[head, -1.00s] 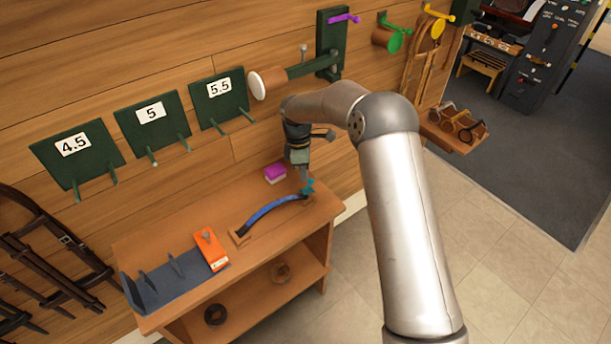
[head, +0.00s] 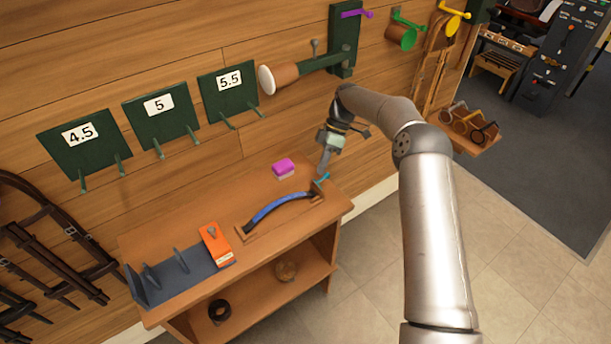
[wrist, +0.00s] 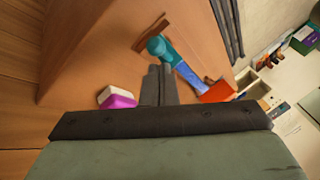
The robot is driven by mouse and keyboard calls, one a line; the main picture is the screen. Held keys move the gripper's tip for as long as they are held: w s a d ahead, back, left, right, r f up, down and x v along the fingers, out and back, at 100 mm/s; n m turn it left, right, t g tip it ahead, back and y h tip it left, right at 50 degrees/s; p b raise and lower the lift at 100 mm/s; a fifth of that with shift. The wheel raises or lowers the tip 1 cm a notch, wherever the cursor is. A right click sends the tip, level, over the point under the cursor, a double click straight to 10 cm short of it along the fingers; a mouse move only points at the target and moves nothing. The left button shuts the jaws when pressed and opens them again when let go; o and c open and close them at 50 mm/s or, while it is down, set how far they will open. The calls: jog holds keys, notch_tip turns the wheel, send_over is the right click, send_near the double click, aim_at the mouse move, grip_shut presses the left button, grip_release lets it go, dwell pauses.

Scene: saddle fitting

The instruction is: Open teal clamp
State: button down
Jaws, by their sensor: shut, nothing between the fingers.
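The teal clamp (head: 323,179) sits at the right end of the blue curved strip (head: 280,205), on the wooden bench. In the wrist view the teal clamp (wrist: 157,46) shows as a rounded end just beyond my fingertips. The blue strip (wrist: 180,68) runs away from it. My gripper (head: 322,172) is shut and empty, pointing down close to the clamp. In the wrist view my gripper's fingers (wrist: 158,72) are together just short of the clamp. I cannot tell whether they touch it, or whether the clamp is open.
A purple-and-white block (head: 283,169) lies behind the strip, near my gripper. An orange block (head: 215,244) and a grey divided rack (head: 175,277) stand at the bench's left. Numbered green plates (head: 160,115) and a bracket arm (head: 320,62) project from the wall behind.

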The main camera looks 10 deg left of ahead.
jog(key=shift+r, duration=0.8)
